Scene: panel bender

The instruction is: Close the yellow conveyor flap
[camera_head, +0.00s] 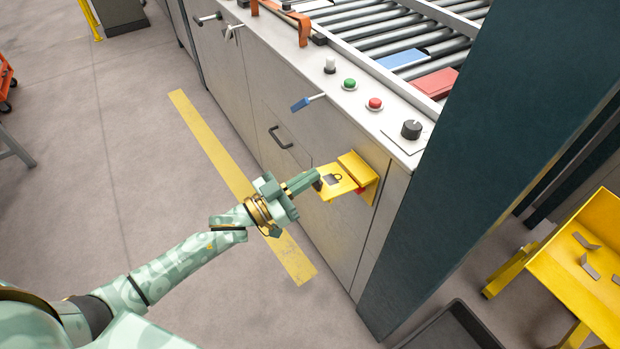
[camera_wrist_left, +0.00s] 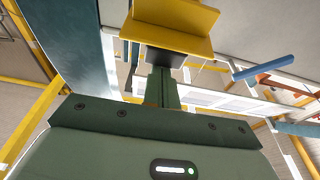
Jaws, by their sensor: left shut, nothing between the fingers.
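The yellow flap (camera_head: 338,184) with a padlock mark sticks out from the front of the grey conveyor cabinet. It hangs open below a yellow bracket (camera_head: 359,169) with a red part behind it. My left gripper (camera_head: 317,182) is shut and empty, its fingertips at the left edge of the flap. I cannot tell whether they touch it. In the left wrist view the yellow flap (camera_wrist_left: 172,35) shows just beyond my left fingers (camera_wrist_left: 163,82). My right gripper is not in view.
The cabinet top carries a green button (camera_head: 349,84), a red button (camera_head: 375,104) and a black knob (camera_head: 411,129). A blue-handled lever (camera_head: 302,103) juts from the cabinet front. A dark teal column (camera_head: 480,150) stands right of the flap.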

